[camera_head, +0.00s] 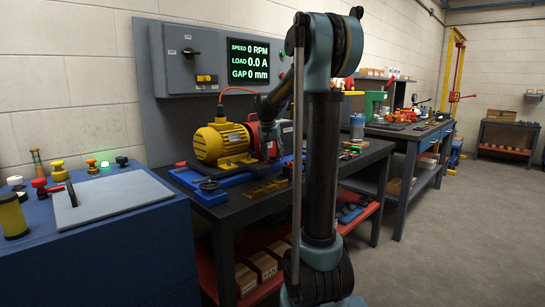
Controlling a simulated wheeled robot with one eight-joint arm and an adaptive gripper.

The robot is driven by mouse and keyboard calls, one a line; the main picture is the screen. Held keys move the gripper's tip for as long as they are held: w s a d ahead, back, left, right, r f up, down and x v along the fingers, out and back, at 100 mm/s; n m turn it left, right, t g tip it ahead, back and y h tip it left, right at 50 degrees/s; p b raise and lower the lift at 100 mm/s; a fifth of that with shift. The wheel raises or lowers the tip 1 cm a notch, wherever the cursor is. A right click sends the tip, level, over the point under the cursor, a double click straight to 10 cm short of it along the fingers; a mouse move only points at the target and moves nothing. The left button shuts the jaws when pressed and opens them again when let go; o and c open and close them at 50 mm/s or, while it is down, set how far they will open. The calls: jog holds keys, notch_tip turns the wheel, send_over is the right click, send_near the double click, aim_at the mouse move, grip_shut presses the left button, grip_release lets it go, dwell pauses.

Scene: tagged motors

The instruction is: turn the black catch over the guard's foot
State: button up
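A yellow motor (221,143) sits on a blue base (205,193) on the dark bench. A red housing, which looks like the guard (286,127), stands at the motor's right end and is partly hidden by my arm. My gripper (270,143) is at the guard, between the motor and my upright arm link. Its fingers are small and dark there, and I cannot tell whether they are open or touching anything. I cannot make out the black catch or the guard's foot; both may be behind my gripper.
A panel display (248,62) reads 0 RPM, 0.0 A and 0 mm. A black knob (208,185) sits at the blue base's near end. A blue cabinet (110,250) stands at the left. My arm blocks the bench's middle. Open floor (450,240) lies at the right.

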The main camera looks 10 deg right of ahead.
jog(key=v, duration=1.2)
jog(key=shift+f, duration=0.1)
jog(key=s+d+f+n, duration=0.1)
jog(key=s+f+n, duration=0.1)
jog(key=s+f, duration=0.7)
jog(key=s+d+f+n+g+y, duration=0.1)
jog(key=s+f+n, duration=0.1)
jog(key=s+f, duration=0.8)
jog(key=s+d+f+n+y, duration=0.1)
jog(key=s+f, duration=0.9)
jog(key=s, duration=1.1)
jog(key=shift+n+g, duration=0.3)
jog(key=shift+n, duration=0.1)
